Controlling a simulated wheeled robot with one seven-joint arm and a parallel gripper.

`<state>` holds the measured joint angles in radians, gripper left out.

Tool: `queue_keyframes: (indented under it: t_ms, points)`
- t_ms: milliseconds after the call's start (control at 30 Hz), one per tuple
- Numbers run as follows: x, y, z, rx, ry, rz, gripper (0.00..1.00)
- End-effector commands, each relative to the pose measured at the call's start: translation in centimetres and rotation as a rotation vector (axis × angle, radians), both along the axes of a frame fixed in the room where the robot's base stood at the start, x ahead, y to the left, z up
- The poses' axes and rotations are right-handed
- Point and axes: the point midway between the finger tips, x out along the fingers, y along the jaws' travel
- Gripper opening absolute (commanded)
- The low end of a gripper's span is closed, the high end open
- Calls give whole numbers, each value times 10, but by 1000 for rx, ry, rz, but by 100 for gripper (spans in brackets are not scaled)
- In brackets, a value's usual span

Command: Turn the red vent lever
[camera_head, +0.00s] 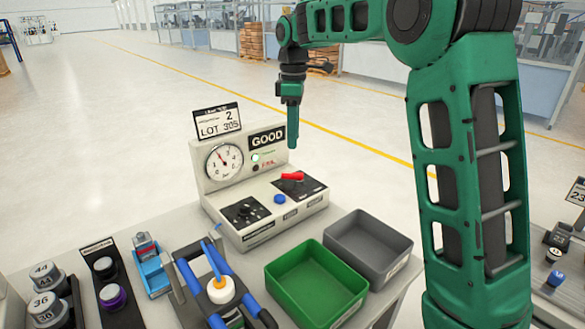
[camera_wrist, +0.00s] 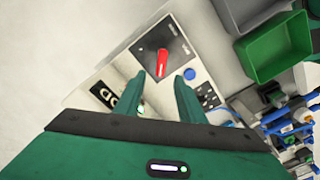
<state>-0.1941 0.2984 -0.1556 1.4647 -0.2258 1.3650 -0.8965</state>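The red vent lever (camera_head: 292,176) sits on a dark plate on the right part of the light grey test panel's (camera_head: 262,228) sloped top. In the wrist view the lever (camera_wrist: 163,62) lies just beyond and between my fingertips, its length roughly in line with the fingers. My gripper (camera_head: 293,143) hangs pointing down above and behind the lever, apart from it. In the wrist view my gripper (camera_wrist: 159,77) is open, with a clear gap and nothing between its fingers.
A blue button (camera_head: 279,199) and a black knob plate (camera_head: 245,211) are left of the lever. A green bin (camera_head: 316,283) and grey bin (camera_head: 367,250) stand in front.

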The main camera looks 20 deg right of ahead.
Motion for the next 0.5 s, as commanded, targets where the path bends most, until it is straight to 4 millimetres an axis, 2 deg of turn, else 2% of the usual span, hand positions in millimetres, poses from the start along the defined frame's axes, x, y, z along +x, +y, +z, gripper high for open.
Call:
queue_keyframes:
  t_ms: [167,500]
  points:
    - [1,8,-14,0,2,12,36]
    - [0,12,-73,-1,4,16,36]
